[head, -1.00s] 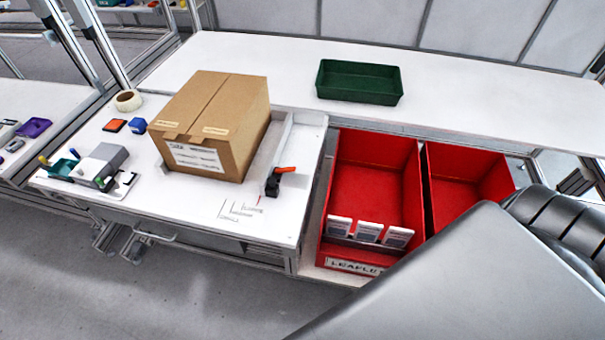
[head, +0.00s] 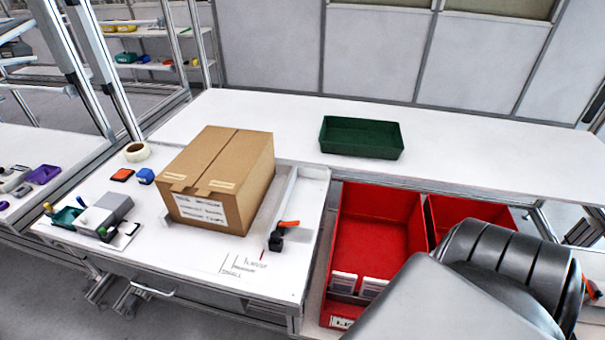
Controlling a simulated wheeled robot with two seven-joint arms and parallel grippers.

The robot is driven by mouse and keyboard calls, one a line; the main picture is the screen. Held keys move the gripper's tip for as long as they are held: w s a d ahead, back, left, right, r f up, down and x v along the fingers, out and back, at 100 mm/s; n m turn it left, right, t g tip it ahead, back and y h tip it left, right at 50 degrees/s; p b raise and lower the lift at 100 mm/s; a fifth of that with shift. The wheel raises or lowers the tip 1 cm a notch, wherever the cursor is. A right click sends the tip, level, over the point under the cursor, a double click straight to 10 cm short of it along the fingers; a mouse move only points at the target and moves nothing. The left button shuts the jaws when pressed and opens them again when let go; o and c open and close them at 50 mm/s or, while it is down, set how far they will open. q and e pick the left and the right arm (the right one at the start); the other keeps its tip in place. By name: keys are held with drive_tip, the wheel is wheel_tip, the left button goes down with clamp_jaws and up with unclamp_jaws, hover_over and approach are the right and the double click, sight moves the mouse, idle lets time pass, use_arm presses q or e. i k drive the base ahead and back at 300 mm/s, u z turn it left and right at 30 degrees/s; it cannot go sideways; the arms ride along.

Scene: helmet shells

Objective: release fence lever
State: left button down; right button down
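The fence lever (head: 285,229) is a small black clamp with an orange handle. It sits on the white table near the front end of a pale metal fence (head: 284,199). The fence runs along the right side of a closed cardboard box (head: 222,178). The handle points to the right, slightly raised. Neither gripper shows in the head view. A grey and black part of my arm fills the lower right, well apart from the lever.
Red bins (head: 379,230) stand right of the table, with white-faced packs (head: 372,287) in the nearer one. A green tray (head: 361,137) is on the back bench. A tape roll (head: 137,152) and a grey device (head: 104,213) lie left of the box. The front table surface is mostly clear.

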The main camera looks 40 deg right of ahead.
sight(292, 223)
drive_tip(key=k, duration=0.55)
drive_tip(key=z, duration=0.85)
drive_tip(key=i, duration=0.5)
drive_tip(key=u, duration=0.05)
